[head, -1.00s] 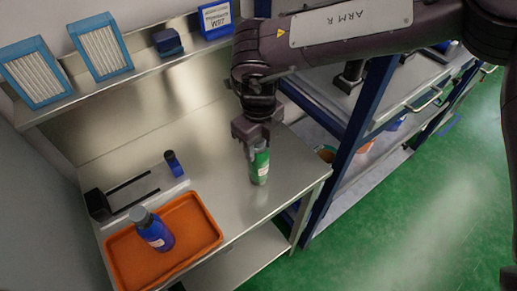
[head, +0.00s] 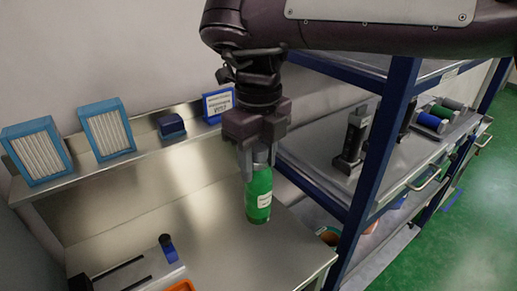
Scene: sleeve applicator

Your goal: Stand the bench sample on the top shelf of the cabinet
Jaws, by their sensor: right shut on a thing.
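A green bottle (head: 259,200) with a white label, likely the bench sample, hangs upright in my right gripper (head: 258,165). The gripper points down and its fingers are shut on the bottle's upper part, hiding its top. The bottle appears raised above the steel bench (head: 225,262), though the gap under it is hard to judge. To the right stands a blue-framed shelf unit (head: 375,150), likely the cabinet, with a top shelf (head: 340,62) partly hidden behind my right arm. My left gripper is not in view.
Blue-framed filters (head: 38,152), a dark blue box (head: 171,127) and a blue-white sign box (head: 219,104) stand on the bench's back ledge.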

